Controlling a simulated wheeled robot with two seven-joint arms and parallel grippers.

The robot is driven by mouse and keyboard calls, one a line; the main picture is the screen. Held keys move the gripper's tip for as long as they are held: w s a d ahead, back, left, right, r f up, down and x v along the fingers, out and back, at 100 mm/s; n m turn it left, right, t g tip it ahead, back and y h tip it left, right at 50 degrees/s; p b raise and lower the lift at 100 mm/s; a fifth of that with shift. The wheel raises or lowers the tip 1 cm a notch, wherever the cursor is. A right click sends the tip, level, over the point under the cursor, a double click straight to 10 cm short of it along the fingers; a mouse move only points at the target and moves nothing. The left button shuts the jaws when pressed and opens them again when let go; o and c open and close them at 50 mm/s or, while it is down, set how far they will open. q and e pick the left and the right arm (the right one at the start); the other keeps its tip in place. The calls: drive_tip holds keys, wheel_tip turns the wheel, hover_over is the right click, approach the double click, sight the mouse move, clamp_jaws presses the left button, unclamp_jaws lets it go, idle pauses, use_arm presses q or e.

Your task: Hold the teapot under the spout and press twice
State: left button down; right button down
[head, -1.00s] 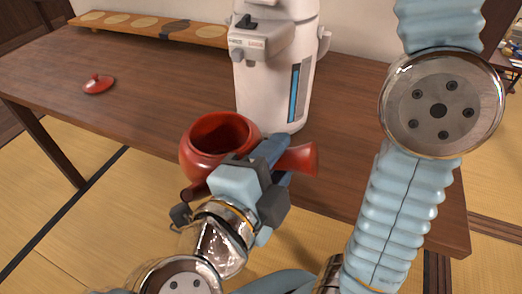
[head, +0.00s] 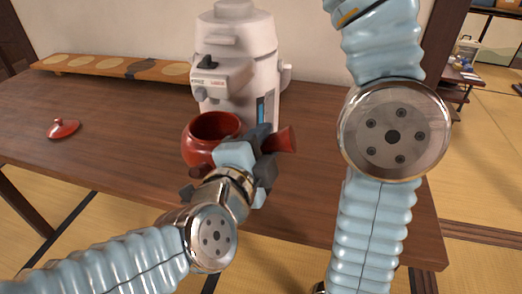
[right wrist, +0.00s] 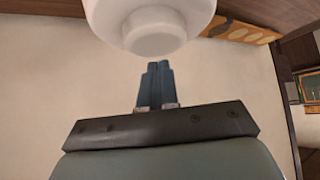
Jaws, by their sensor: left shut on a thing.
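The red teapot (head: 198,150) is lidless, its dark opening facing up. It is in front of the white dispenser (head: 238,45), with its opening just below the spout housing (head: 215,80) in the head view. Whether it is exactly under the spout I cannot tell. My left gripper (head: 258,148) is shut on the teapot's side handle (head: 281,141), hiding part of it. The red lid (head: 63,128) lies on the table at the left. My right gripper (right wrist: 157,85) shows in the right wrist view, fingers together and empty, near the dispenser's white top (right wrist: 150,25).
The wooden table (head: 120,130) is clear between the lid and the teapot. A long wooden board with round pale spots (head: 90,65) lies along the back. My right arm crosses the right side of the head view. Tatami floor (head: 480,190) shows around the table.

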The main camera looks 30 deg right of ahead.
sight(233, 1)
idle(0.6)
drive_tip(key=shift+f, duration=0.3)
idle(2.0)
drive_tip(key=shift+f, duration=1.3)
drive_tip(key=shift+r, duration=1.55)
drive_tip(key=shift+f, duration=0.45)
